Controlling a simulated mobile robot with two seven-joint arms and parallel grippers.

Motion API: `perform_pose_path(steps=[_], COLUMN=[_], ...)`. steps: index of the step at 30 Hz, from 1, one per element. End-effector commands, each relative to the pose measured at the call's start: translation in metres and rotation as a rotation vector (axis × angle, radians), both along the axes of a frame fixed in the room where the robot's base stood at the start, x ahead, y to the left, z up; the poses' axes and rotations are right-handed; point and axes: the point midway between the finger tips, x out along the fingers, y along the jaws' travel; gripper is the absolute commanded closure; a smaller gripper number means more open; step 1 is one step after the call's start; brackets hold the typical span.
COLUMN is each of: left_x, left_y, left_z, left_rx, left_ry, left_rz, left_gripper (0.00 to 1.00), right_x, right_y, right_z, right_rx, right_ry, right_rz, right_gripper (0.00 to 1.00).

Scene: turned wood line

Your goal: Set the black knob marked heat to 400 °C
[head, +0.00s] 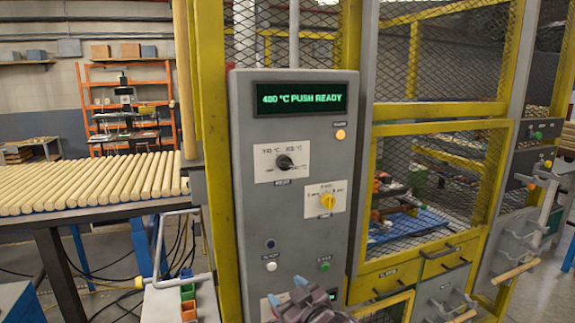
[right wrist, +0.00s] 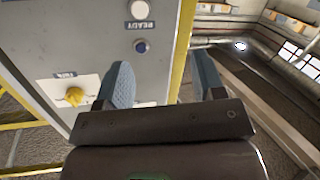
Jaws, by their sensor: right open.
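The black heat knob (head: 285,162) sits on a white plate on the upper part of the grey control panel (head: 255,215). Its pointer direction is too small to read surely. The green display (head: 300,98) above it reads "400 °C PUSH READY". My right gripper (head: 312,290) is at the bottom of the head view, low in front of the panel and well below the knob, touching no knob or button that I can see. In the right wrist view its two blue-grey fingers (right wrist: 163,85) are apart with nothing between them. My left gripper is not in view.
A yellow knob (head: 328,201) sits below right of the black one and also shows in the right wrist view (right wrist: 74,97). A white button (head: 271,266), a dark blue button (head: 270,243) and a green button (head: 325,266) are lower. Yellow-framed mesh (head: 440,165) stands at right.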

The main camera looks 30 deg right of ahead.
Motion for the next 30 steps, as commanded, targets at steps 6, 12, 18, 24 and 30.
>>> perform_pose_path(steps=[6,12,18,24,30], left_x=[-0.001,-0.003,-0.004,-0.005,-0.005], left_y=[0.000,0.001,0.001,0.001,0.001], left_z=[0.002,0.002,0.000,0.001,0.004], left_rx=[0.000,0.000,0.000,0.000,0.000], left_ry=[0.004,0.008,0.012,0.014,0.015], left_rz=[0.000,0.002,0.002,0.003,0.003], left_gripper=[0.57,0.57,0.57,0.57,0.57], right_x=[0.026,0.012,-0.003,0.001,0.029], right_y=[-0.014,-0.029,-0.038,-0.041,-0.048], right_z=[0.137,0.232,0.254,0.257,0.257], right_rx=[-0.030,-0.009,0.027,0.034,0.035], right_ry=[-0.141,-0.190,-0.157,-0.145,-0.144], right_rz=[-0.046,-0.131,-0.190,-0.202,-0.202], right_gripper=[0.37,0.37,0.37,0.37,0.37])
